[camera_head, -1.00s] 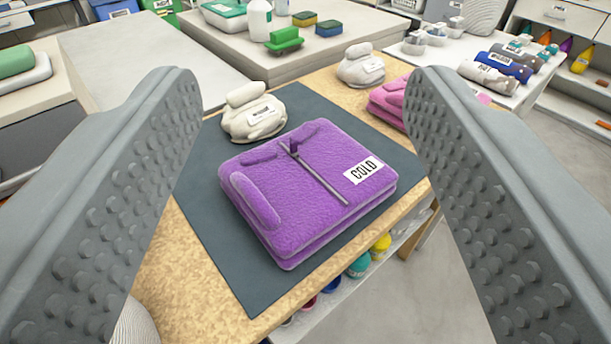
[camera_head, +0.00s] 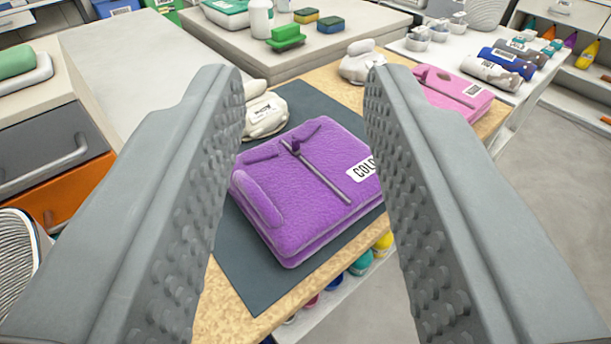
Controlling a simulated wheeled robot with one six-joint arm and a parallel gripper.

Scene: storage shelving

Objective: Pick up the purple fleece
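The purple fleece (camera_head: 310,195) lies folded on a dark mat on the wooden table, with a zip down its middle and a white "COLD" label at its right. My gripper (camera_head: 305,85) is in front of it with its two grey, studded fingers apart. The fingers frame the fleece on the left and right in the picture, with a gap between them. The right finger hides the fleece's right edge and part of the label. Whether the fingers touch the fleece cannot be told; nothing looks gripped.
A cream folded item (camera_head: 264,112) lies behind the fleece at left, partly hidden by the left finger. Another cream item (camera_head: 360,64) and a pink garment (camera_head: 452,92) lie farther back. The dark mat (camera_head: 252,275) has bare room in front. Bottles stand on a shelf below.

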